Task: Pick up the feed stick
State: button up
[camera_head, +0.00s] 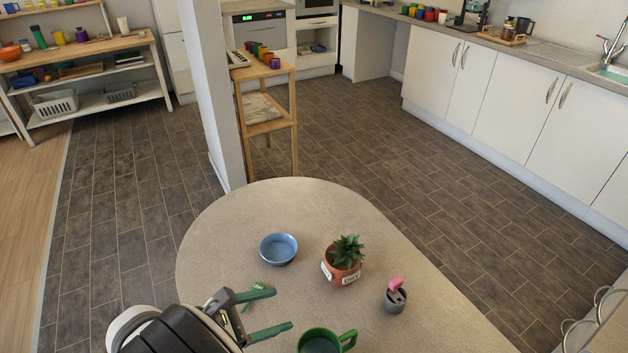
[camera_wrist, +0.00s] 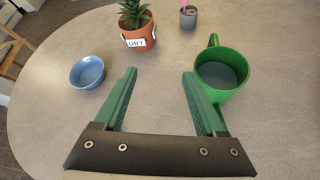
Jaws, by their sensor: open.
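My gripper (camera_head: 281,309) is open and empty over the near part of the table. Its green fingers (camera_wrist: 160,73) point toward the plant, with the cup beyond them and to the right.
A terracotta pot (camera_head: 341,273) with a spiky plant (camera_head: 347,250) and a lettered label stands left of the cup. A blue bowl (camera_head: 278,249) is farther left. A green mug (camera_wrist: 222,72) stands close beside my right finger in the wrist view. Bare tabletop (camera_wrist: 155,60) lies between the fingers.

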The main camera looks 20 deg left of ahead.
jog(key=s+a+f+n+t+y, duration=0.1)
jog(key=s+a+f+n, duration=0.1)
jog(key=a, duration=0.2)
jog(key=s+a+f+n+t+y, duration=0.1)
jog(key=a+f+n+y, duration=0.1)
jog(key=a+n, duration=0.1)
jog(key=s+a+f+n+t+y, duration=0.1)
jog(key=s+a+f+n+t, duration=0.1)
jog(key=a+n, duration=0.1)
jog(key=shift+s+a+f, duration=0.15)
jog(key=shift+a, duration=0.25)
jog(key=shift+s+a+f, duration=0.1)
jog(key=shift+s+a, duration=0.05)
jog(key=shift+a, duration=0.25)
jog(key=x, duration=1.5)
jog(key=shift+w+a+f, duration=0.1)
jog(key=shift+w+a, duration=0.1)
jog(key=shift+a, duration=0.2)
jog(key=shift+c, duration=0.3)
grip_shut()
